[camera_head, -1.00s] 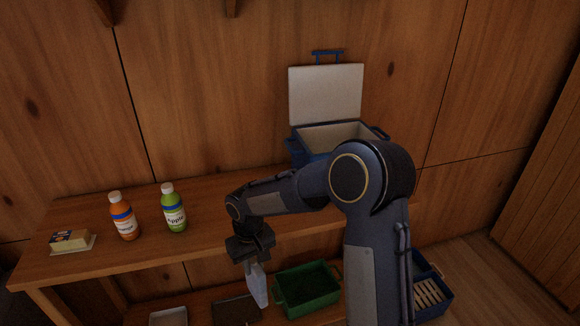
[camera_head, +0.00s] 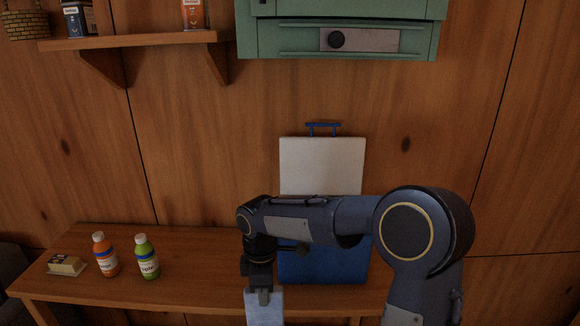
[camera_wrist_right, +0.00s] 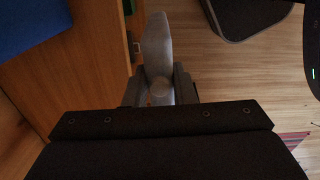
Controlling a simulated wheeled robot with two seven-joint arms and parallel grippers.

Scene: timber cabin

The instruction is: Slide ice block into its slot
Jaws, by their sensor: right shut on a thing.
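My right gripper (camera_head: 264,294) is shut on the pale blue ice block (camera_head: 264,309), which hangs below the fingers in front of the table's edge. In the right wrist view the ice block (camera_wrist_right: 156,45) stands out between the two fingers (camera_wrist_right: 160,88). A blue cooler (camera_head: 325,262) stands on the table behind my right arm, its white-lined lid (camera_head: 322,165) raised. My arm covers the cooler's upper part, so its inside and any slot are hidden. My left gripper is not in view.
On the wooden table (camera_head: 200,262) stand an orange bottle (camera_head: 105,255), a green bottle (camera_head: 147,258) and a butter dish (camera_head: 67,265) at the left. A wall shelf (camera_head: 135,42) and a green cabinet (camera_head: 340,35) are above. Wall space between is clear.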

